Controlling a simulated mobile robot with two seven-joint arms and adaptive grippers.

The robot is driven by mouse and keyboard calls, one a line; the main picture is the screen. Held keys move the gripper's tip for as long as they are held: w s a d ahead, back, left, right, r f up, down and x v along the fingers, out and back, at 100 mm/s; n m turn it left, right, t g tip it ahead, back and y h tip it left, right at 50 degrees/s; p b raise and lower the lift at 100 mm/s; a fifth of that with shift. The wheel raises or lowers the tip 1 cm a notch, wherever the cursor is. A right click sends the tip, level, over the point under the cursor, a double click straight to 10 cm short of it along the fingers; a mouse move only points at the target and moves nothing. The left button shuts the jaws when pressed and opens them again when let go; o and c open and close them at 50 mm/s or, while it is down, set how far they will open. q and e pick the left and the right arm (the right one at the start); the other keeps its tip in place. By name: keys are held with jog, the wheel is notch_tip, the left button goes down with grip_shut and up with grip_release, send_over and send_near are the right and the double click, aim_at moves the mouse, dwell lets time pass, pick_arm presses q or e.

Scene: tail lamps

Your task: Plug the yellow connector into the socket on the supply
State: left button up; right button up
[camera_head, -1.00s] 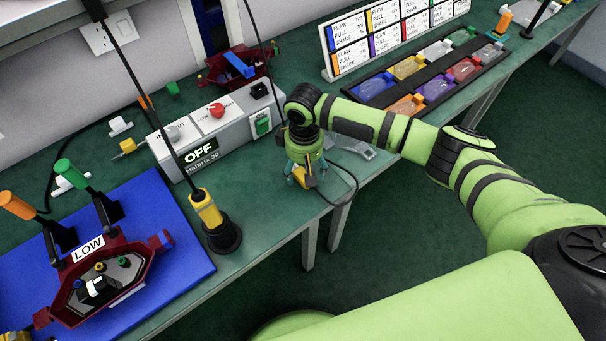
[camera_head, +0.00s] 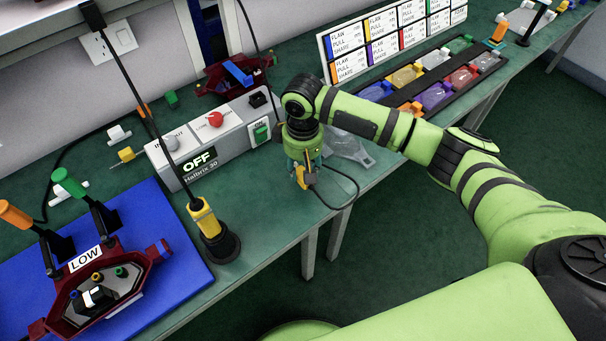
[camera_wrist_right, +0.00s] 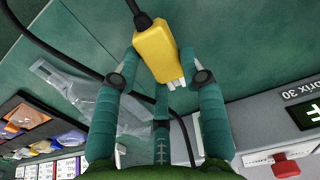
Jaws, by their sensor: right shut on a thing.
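The yellow connector (camera_wrist_right: 158,48) sits between the fingers of my right gripper (camera_wrist_right: 157,62) in the right wrist view, with its pale metal prongs showing and a black cable at its other end. My right gripper (camera_head: 303,180) is shut on it, low over the table's front edge in the head view. The supply (camera_head: 228,138) is a grey box to the left of the gripper, with a display reading OFF, a red knob and a green switch (camera_head: 261,131). A black block (camera_head: 258,97) on its top may be the socket. My left gripper is out of view.
A yellow-bodied tool (camera_head: 204,219) stands in a black base left of the gripper. A blue mat (camera_head: 185,262) bears a red lamp housing (camera_head: 150,262). A clear bag (camera_head: 350,148) lies just right of the gripper. The green table between tool and gripper is clear.

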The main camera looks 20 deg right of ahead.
jog(key=s+d+r, duration=0.6)
jog(key=d+r, duration=0.1)
jog(key=d, duration=0.2)
jog(key=shift+s+d+b, duration=0.25)
jog(key=shift+d+b, duration=0.05)
jog(key=shift+d, duration=0.05)
jog(key=w+a+f, duration=0.2)
jog(key=a, duration=0.1)
jog(key=w+a+f, duration=0.2)
jog(key=a, duration=0.1)
jog(key=w+a+f, duration=0.2)
jog(key=a+f, duration=0.1)
jog(key=shift+w+a+p, duration=0.25)
jog(key=shift+a+p, duration=0.1)
jog(key=shift+p, duration=0.05)
jog(key=shift+f, duration=0.25)
notch_tip(320, 180, down, 3)
jog(key=shift+r+p, duration=0.2)
jog(key=shift+p, duration=0.75)
jog(key=shift+f, duration=0.25)
jog(key=shift+f, duration=0.2)
jog(key=o, duration=1.1)
